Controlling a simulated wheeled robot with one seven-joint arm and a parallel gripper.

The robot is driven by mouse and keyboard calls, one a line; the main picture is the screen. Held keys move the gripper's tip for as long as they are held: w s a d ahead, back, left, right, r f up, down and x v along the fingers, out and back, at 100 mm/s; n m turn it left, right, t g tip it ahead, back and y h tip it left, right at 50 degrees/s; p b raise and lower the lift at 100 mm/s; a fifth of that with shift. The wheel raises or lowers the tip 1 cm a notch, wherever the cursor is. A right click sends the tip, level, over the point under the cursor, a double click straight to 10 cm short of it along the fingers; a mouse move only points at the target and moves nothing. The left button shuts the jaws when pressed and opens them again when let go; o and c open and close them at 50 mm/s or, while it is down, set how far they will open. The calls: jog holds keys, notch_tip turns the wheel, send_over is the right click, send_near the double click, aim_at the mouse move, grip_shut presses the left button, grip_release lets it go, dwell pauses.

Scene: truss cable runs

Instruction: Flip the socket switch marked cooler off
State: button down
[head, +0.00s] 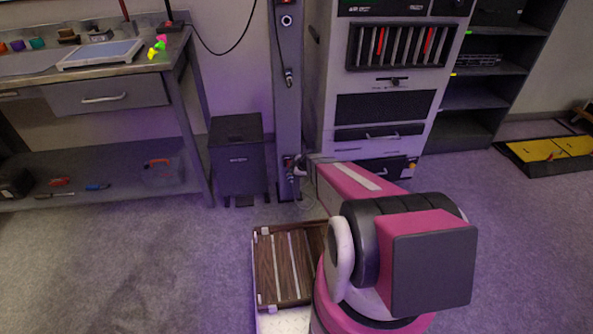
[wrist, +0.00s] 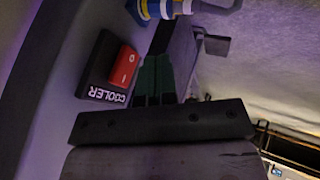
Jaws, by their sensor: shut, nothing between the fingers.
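The cooler switch is a red rocker (wrist: 122,67) in a black housing, left of centre in the wrist view. Its white COOLER label (wrist: 107,95) appears upside down. The rocker carries white O and I marks; I cannot tell which side is pressed in. My gripper (wrist: 157,60) is shut and empty, its dark green fingers just right of the rocker in the picture. I cannot tell whether they touch it. In the head view my arm reaches toward the foot of the grey post (head: 288,100), and the switch cannot be made out there.
A blue, white and yellow fitting (wrist: 160,8) is near the fingers in the wrist view. In the head view a dark bin (head: 238,160) stands left of the post and a tall equipment cabinet (head: 385,110) right of it. A slatted wooden crate (head: 283,262) lies before the post.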

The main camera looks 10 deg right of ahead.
jog(key=v, duration=1)
jog(key=shift+s, duration=0.5)
